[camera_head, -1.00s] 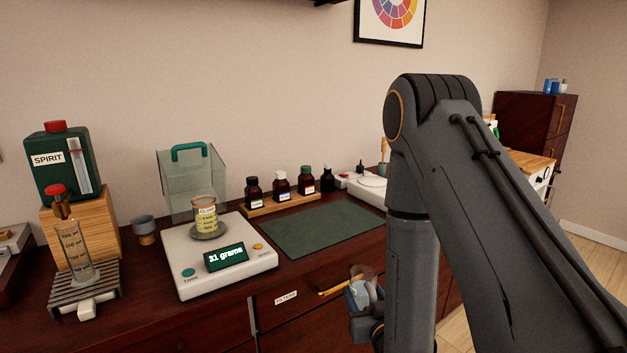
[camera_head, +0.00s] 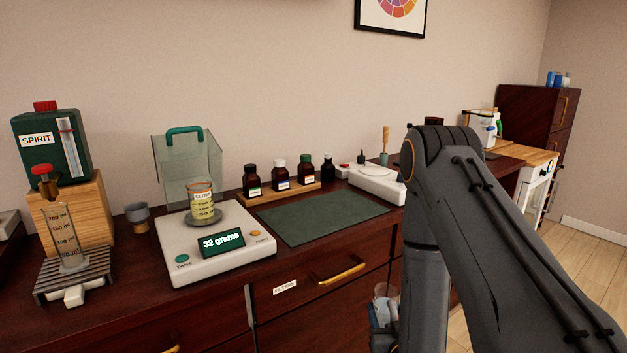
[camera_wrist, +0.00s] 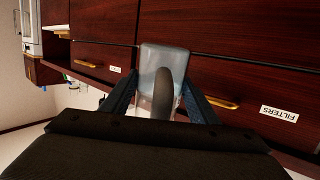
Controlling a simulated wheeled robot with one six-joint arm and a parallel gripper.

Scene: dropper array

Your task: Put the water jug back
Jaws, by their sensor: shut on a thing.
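The water jug (camera_wrist: 165,60) is a clear, pale container with a dark grey handle, held in front of the dark wood drawer fronts in the wrist view. My gripper (camera_wrist: 162,90) is shut on the jug, with a blue-grey finger on each side of the handle. In the head view the top of the jug (camera_head: 386,292) shows low beside my arm, below the counter's front edge. My gripper (camera_head: 380,335) is partly cut off there and partly behind my arm. The jug's underside is hidden.
The counter carries a scale (camera_head: 175,262) with a beaker (camera_head: 201,205), a green mat (camera_head: 320,218), a bottle rack (camera_head: 285,198) and a white hotplate-like device (camera_head: 372,184). A drawer handle (camera_head: 340,270) sticks out near the jug. A lighter wood-topped cart (camera_head: 540,160) stands at right.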

